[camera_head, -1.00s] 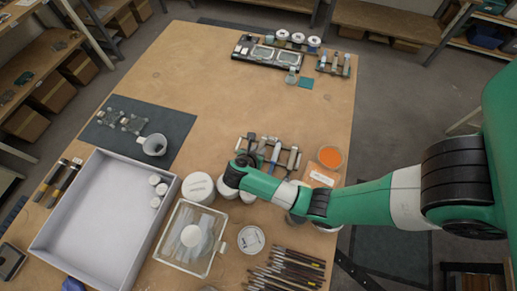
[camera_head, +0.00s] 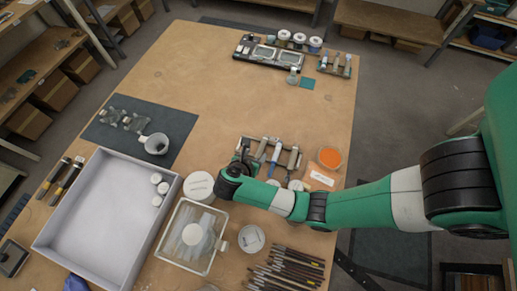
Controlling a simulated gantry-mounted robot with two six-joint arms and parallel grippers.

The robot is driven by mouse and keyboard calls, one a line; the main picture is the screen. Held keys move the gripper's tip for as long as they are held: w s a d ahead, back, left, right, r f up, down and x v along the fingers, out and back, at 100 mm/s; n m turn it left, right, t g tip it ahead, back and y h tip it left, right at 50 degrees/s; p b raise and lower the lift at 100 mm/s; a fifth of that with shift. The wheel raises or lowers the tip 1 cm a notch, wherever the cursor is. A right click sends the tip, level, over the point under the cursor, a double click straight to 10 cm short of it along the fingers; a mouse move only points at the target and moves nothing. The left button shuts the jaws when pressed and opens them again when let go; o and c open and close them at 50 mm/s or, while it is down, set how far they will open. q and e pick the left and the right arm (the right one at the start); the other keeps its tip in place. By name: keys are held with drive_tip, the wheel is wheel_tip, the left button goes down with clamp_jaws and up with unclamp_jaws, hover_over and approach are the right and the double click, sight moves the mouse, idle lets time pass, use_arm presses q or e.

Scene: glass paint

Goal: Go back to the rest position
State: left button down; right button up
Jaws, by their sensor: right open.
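My right arm reaches in from the right edge over the workbench. Its dark gripper (camera_head: 242,160) is at the bench's middle, beside the left end of a small rack of tools (camera_head: 270,152). The gripper is open, small and partly hidden by my wrist; I see nothing held in it. My left gripper is not in view.
A white-lidded jar (camera_head: 200,186) stands left of my wrist. The bench's upper middle (camera_head: 200,85) is clear.

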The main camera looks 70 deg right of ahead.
drive_tip(key=p+v, duration=0.1)
drive_tip(key=v, duration=0.4)
drive_tip(key=shift+a+r+p, duration=0.2)
drive_tip(key=shift+p, duration=0.1)
drive_tip(key=shift+d, duration=0.1)
